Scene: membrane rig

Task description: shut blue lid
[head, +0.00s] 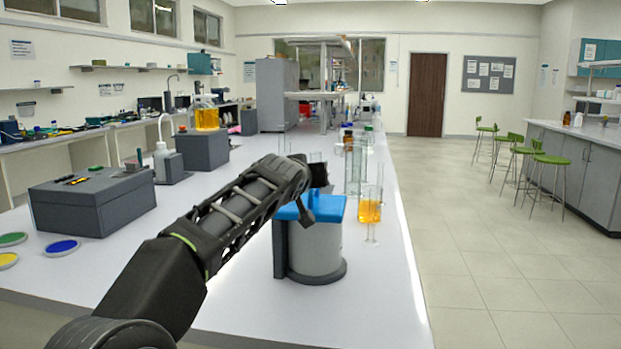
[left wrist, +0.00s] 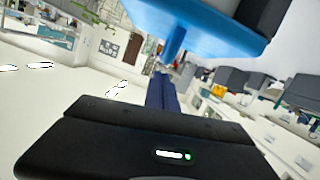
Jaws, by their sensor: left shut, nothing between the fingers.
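The blue lid (head: 330,207) lies about level across the top of the grey round vessel (head: 317,250). My arm hides part of its left side, and I cannot tell if it is fully seated. In the left wrist view the blue lid (left wrist: 205,22) fills the top, with its blue knob (left wrist: 174,46) pointing at my fingers. My left gripper (head: 316,190) is just above the lid in the head view. In the wrist view the left gripper's fingers (left wrist: 162,88) are shut and empty, close to the knob; contact is unclear. My right gripper is not in view.
A beaker of orange liquid (head: 370,211) and tall glass cylinders (head: 355,165) stand close right of the vessel. A grey box (head: 92,205) and coloured discs (head: 62,248) are at the left. The white bench (head: 235,295) is clear in front of the vessel.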

